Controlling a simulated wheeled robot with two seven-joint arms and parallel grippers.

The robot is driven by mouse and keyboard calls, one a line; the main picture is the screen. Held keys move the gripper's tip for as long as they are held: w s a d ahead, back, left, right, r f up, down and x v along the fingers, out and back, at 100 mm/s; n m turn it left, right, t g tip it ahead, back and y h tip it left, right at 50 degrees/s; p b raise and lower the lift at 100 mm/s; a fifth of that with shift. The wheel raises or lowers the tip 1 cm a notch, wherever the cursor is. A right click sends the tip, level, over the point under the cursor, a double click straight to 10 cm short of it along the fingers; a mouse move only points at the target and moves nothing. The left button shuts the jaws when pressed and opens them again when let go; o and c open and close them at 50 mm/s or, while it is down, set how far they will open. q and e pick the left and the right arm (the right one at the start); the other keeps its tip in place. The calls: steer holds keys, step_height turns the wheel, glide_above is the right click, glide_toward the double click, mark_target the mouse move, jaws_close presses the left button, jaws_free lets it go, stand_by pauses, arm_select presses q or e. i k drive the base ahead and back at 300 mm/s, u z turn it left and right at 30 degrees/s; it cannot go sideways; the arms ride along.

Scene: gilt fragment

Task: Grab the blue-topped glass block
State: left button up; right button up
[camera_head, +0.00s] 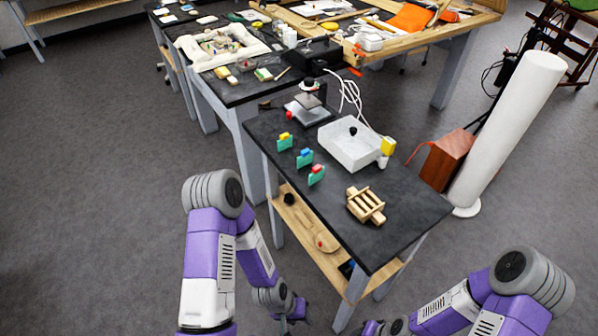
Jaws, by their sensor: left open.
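The blue-topped glass block (305,158) stands on the dark-topped table, in the middle of a row of three similar greenish blocks. The yellow-topped block (284,142) is behind it to the left, and the red-topped block (316,175) is in front of it to the right. My left gripper (290,322) is low at the bottom edge, in front of the table and well away from the blocks. It is open, and no object shows in it. My right arm is at the lower right, its gripper cut off by the bottom edge.
The dark table (395,205) also holds a wooden rack (366,205), a white basin (345,150) and a small stand with a grey base (307,112). A lower wooden shelf (305,225) runs beneath. A white cylinder (508,130) stands to the right. Open floor lies left.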

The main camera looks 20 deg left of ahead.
mark_target(305, 158)
steer(key=k, duration=0.2)
steer(key=u, duration=2.1)
steer(key=i, duration=1.5)
steer(key=z, duration=2.15)
